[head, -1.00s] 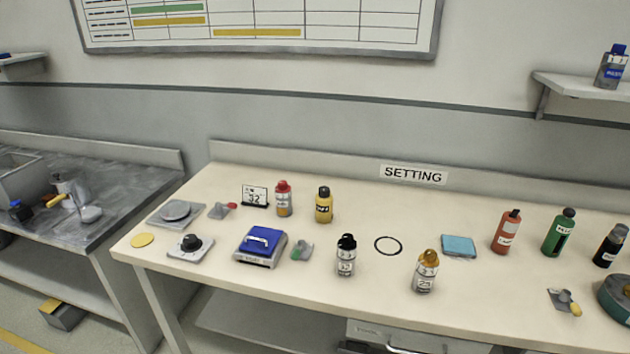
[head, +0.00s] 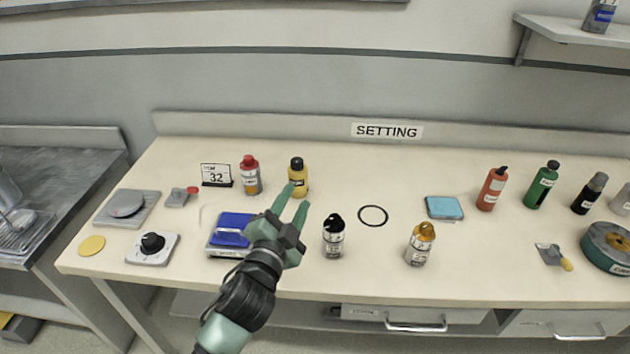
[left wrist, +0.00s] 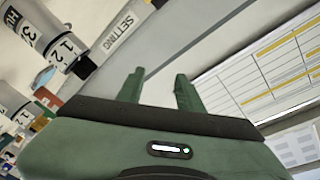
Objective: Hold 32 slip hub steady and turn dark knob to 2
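The slip hub (head: 333,242) is a small grey-white cylinder with a dark knob (head: 334,221) on top, upright near the table's front. In the left wrist view the hub (left wrist: 36,28) shows part of its label, "HU" and a 3, and a collar marked 1 and 2; the dark knob (left wrist: 83,68) shows too. I cannot tell which mark the knob points at. My left gripper (head: 292,205) is open and empty, above the table left of the hub and apart from it. Its two fingers show in the left wrist view (left wrist: 159,88). My right gripper is out of view.
A similar hub with a gold knob (head: 420,246) stands to the right, a black ring (head: 373,216) lies between and behind. A blue-topped device (head: 225,240) is partly behind my left arm. A "32" sign (head: 216,175) and bottles (head: 250,175) stand behind.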

